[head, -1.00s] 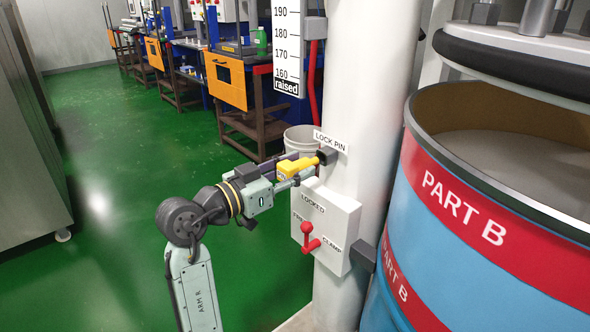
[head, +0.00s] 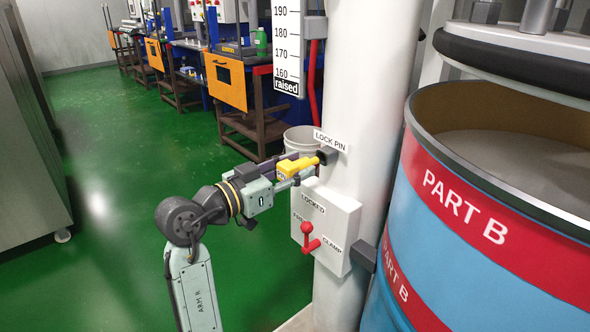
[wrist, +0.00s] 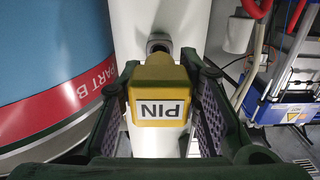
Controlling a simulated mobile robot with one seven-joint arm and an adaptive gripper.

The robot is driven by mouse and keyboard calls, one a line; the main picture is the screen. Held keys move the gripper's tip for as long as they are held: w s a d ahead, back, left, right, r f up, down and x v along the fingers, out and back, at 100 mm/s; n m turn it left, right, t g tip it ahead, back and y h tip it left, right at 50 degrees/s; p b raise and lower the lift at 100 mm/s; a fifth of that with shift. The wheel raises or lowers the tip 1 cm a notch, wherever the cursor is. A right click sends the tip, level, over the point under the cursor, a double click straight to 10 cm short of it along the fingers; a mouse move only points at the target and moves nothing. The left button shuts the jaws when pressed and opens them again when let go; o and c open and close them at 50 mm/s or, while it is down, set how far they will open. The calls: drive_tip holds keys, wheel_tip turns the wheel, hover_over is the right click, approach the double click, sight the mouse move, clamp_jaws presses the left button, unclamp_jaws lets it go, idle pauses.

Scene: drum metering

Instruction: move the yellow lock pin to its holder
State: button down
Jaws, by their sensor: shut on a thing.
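The yellow lock pin (head: 297,167) is between the fingers of my gripper (head: 290,171), which is shut on it. In the head view its thin end points right, toward the dark socket (head: 328,155) under the "LOCK PIN" label (head: 330,141) on the white column. The tip reaches close to the socket; I cannot tell whether it is inside. In the wrist view the pin's yellow block (wrist: 159,92) with its "PIN" label sits between both finger pads, and the dark round socket (wrist: 159,45) on the column lies beyond it.
Below the pin, a white box (head: 325,228) with a red lever (head: 309,240) is on the column (head: 370,90). A blue and red "PART B" drum (head: 480,215) stands close on the right. A white bucket (head: 299,136) is behind. Green floor on the left is free.

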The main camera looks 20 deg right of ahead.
sight(310, 163)
drive_tip(key=shift+x, duration=2)
drive_tip(key=c, duration=1.1)
unclamp_jaws()
drive_tip(key=v, duration=1.2)
